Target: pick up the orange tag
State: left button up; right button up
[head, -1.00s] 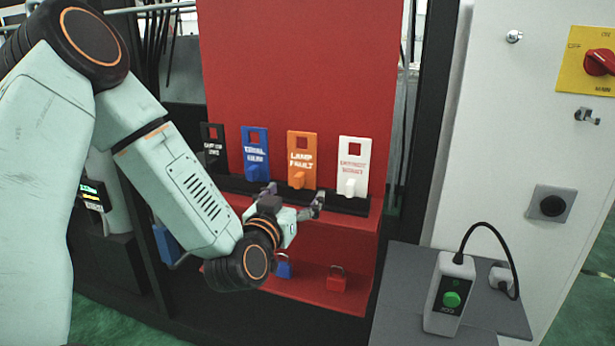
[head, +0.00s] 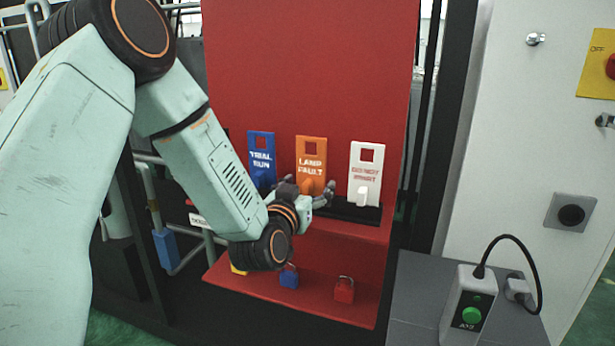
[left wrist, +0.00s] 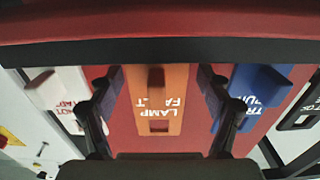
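The orange tag (head: 311,160), lettered "LAMP FAULT", stands upright in a black rack on the red board, between a blue and a white tag. My left gripper (head: 309,192) is in front of its lower part, where an orange tab sticks out. In the left wrist view the orange tag (left wrist: 160,105) appears upside down, between the two spread fingers of my left gripper (left wrist: 160,92). The fingers are open, with gaps on both sides of the tag. My right gripper is not in view.
The blue "TRIAL RUN" tag (head: 261,155) and white tag (head: 365,170) stand close on either side. A black tag (left wrist: 302,108) shows at the wrist view's edge. Padlocks, including a red one (head: 344,289), are on the lower red shelf. A grey table (head: 415,300) holds a green-button box (head: 468,302).

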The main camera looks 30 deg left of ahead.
pick_arm(q)
jog(key=shift+w+d, duration=0.3)
jog(key=c, duration=0.4)
jog(key=shift+s+a, duration=0.2)
jog(key=shift+a, duration=0.15)
jog(key=c, duration=0.5)
jog(key=shift+d, duration=0.15)
jog(key=shift+c, duration=0.2)
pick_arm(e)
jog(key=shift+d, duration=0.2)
pick_arm(q)
jog(key=shift+w, duration=0.15)
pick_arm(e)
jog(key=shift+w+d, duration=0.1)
